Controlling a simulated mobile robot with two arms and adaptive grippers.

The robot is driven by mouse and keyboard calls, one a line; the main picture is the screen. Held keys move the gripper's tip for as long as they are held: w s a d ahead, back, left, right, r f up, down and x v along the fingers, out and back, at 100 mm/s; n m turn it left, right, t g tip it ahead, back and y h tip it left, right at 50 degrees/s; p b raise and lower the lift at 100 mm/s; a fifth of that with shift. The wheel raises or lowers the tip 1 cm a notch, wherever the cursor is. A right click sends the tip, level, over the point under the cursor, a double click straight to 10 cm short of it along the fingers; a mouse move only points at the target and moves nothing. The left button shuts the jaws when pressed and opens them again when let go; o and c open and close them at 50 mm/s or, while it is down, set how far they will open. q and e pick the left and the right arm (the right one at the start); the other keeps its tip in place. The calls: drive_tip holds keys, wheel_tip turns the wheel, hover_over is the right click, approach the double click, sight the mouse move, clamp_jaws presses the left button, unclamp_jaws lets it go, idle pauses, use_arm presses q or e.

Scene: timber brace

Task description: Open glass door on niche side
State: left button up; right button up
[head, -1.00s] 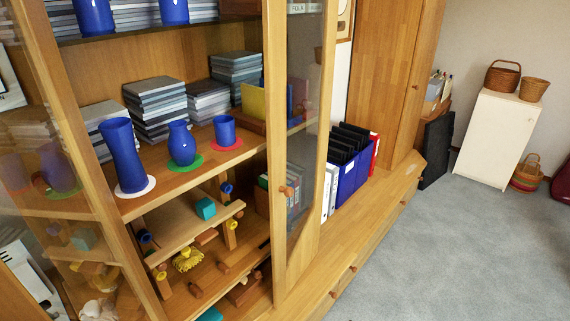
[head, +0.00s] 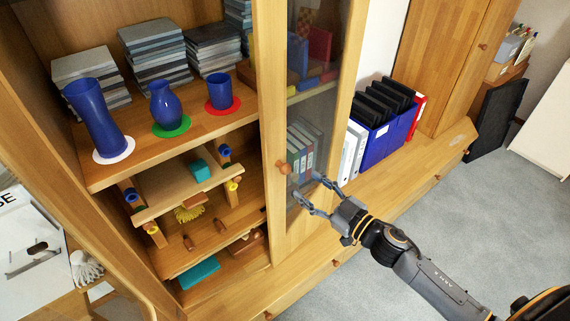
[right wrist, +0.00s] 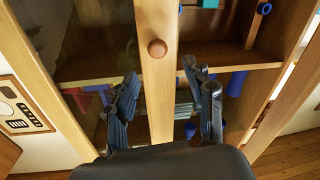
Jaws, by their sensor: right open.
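The glass door (head: 350,75) on the niche side has a wooden frame with dark glass and looks shut. Its round wooden knob (head: 284,169) sits on the left stile. The knob also shows in the right wrist view (right wrist: 157,49), on the stile above and between my fingertips. My right gripper (head: 309,189) is open and empty in front of the door, just right of the knob and apart from it. In the right wrist view my right gripper (right wrist: 166,82) has its fingers to either side of the stile. My left gripper is not in view.
Left of the door the cabinet is open, with blue vases (head: 94,118) on coloured mats and stacked books (head: 154,55). The niche at right holds blue binder boxes (head: 382,137). Grey carpet (head: 420,215) in front is clear.

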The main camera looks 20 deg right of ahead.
sight(288, 170)
drive_tip(key=p+x, duration=0.1)
drive_tip(key=x, duration=0.7)
drive_tip(key=shift+w+d, duration=0.15)
drive_tip(key=shift+w, duration=0.1)
drive_tip(key=shift+w+a, duration=0.35)
drive_tip(key=shift+w, duration=0.25)
drive_tip(key=shift+c, duration=0.4)
clamp_jaws()
